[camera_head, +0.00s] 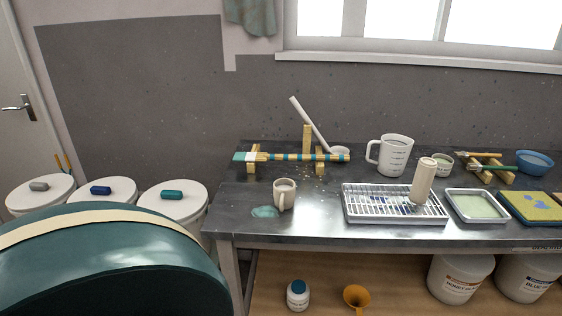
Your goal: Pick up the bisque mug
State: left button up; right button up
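A small pale beige mug (284,194), which looks like the bisque mug, stands upright near the front left of the dark worktop (320,226). Its handle is on the front side, toward the left. A pale green puddle (264,212) lies just left of its base. A taller pinkish-beige cylinder (424,181) stands on the wire rack tray (372,205) to the right. Neither of my grippers shows in the head view.
A measuring jug (396,155) stands behind the rack. A striped stick (290,157) rests across wooden supports behind the mug. A shallow tray (476,206) lies farther right. A large dark green rounded form (110,265) fills the lower left. Lidded tubs stand left.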

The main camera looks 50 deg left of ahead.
aim_at(283, 198)
jog(key=j+u, duration=0.1)
jog(key=u, duration=1.45)
